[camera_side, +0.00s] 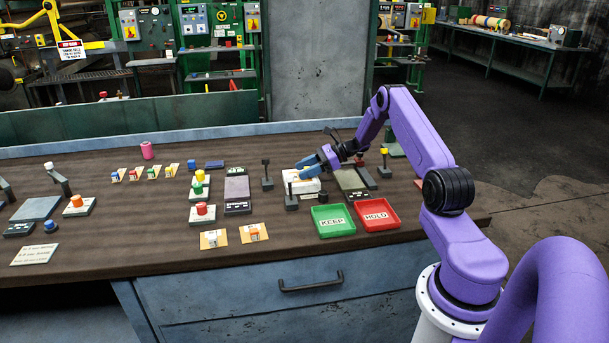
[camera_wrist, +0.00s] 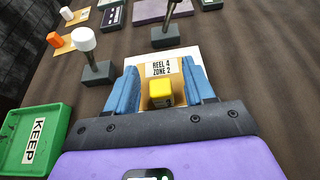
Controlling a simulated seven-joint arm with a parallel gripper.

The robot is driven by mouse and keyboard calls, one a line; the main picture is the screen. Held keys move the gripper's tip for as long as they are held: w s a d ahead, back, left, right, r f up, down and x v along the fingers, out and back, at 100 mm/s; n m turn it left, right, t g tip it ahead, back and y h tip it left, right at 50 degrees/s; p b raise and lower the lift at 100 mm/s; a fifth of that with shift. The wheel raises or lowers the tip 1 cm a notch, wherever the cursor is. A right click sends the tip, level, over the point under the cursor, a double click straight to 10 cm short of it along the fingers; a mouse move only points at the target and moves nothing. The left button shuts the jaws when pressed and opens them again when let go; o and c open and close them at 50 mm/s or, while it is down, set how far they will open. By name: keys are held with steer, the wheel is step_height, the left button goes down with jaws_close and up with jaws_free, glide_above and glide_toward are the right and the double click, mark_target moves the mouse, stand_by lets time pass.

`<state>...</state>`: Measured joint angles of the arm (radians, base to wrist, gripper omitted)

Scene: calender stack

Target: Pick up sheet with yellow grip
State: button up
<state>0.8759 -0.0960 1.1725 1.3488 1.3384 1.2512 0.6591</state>
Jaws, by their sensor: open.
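The sheet with the yellow grip (camera_wrist: 161,94) lies in the wrist view directly under my gripper. Its pale face carries a label reading "REEL 4 ZONE 2" (camera_wrist: 161,68). My gripper (camera_wrist: 160,76) is open, with one blue finger on each side of the yellow block. I cannot tell whether the fingers touch it. In the side view my gripper (camera_side: 313,163) is low over a white stack (camera_side: 303,187) on the bench, and its fingers hide part of it.
A green KEEP tray (camera_side: 335,232) and a red HOLD tray (camera_side: 378,226) stand at the bench's front right. Upright levers, one white-capped (camera_wrist: 84,40), stand close to the sheet. Several button boxes and small cards with coloured grips lie to the left.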

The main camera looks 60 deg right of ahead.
steer(key=shift+w+a, duration=0.1)
jaws_close()
